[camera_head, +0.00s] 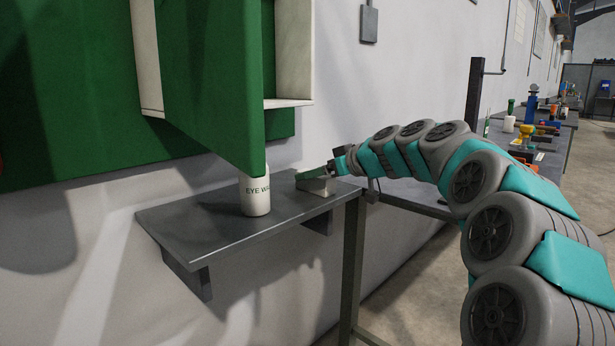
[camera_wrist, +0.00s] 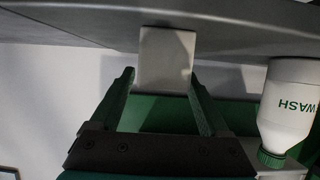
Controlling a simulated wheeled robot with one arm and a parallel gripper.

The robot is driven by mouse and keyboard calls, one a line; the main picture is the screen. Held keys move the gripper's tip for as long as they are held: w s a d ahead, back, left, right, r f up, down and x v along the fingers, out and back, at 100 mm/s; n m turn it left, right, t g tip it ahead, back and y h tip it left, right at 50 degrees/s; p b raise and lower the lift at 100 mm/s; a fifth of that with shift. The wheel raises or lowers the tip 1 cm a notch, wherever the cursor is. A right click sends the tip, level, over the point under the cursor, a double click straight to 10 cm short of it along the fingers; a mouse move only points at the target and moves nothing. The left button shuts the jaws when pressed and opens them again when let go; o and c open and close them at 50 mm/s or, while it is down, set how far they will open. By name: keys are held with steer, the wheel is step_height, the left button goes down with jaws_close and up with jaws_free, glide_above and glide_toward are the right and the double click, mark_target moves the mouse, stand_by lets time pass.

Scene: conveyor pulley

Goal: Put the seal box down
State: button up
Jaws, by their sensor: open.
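The seal box (camera_head: 318,187) is a small pale grey block resting on the right end of the dark grey wall shelf (camera_head: 215,222). In the wrist view, which is upside down, the seal box (camera_wrist: 166,58) shows a plain, light face against the shelf (camera_wrist: 240,32). My gripper (camera_head: 315,174) is at the box, reaching in from the right. In the wrist view my gripper (camera_wrist: 162,84) has its two dark green fingers apart, with the box's near end between or just beyond the tips. A narrow gap shows beside the fingers; exact contact is unclear.
A white eye wash bottle (camera_head: 255,194) stands on the shelf left of the box, and its green cap shows in the wrist view. A green cabinet door (camera_head: 210,80) hangs open above the shelf. A workbench (camera_head: 420,195) with several items stands at the right.

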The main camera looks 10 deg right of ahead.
steer(key=v, duration=0.8)
steer(key=shift+s+d, duration=0.2)
steer(key=shift+s, duration=0.15)
